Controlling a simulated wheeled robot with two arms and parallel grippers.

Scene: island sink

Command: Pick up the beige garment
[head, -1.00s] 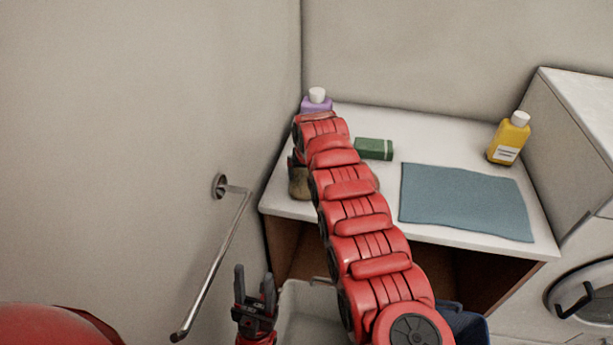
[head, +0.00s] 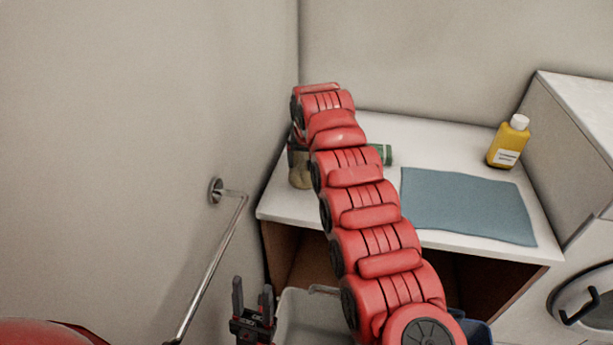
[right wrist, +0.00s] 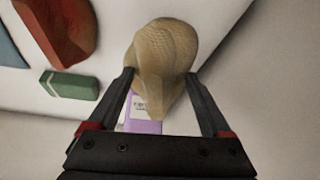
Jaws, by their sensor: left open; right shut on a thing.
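The beige garment (right wrist: 163,55) is bunched between the two fingertips of my right gripper (right wrist: 160,88) in the right wrist view. In the head view, part of the garment (head: 300,172) shows below the gripper at the left end of the white counter, and my red right arm covers most of the rest. My right gripper (head: 298,150) is shut on it. Whether the garment is clear of the counter is hard to tell. My left gripper (head: 252,300) is open and empty at the lower left, beside the pale basin.
The white counter (head: 440,140) holds a blue-grey cloth (head: 465,205), a yellow bottle (head: 508,143) and a green box (head: 384,154). A purple bottle (right wrist: 140,122) shows behind the garment in the wrist view. A metal rail (head: 215,260) runs along the left wall. A washing machine (head: 585,300) stands right.

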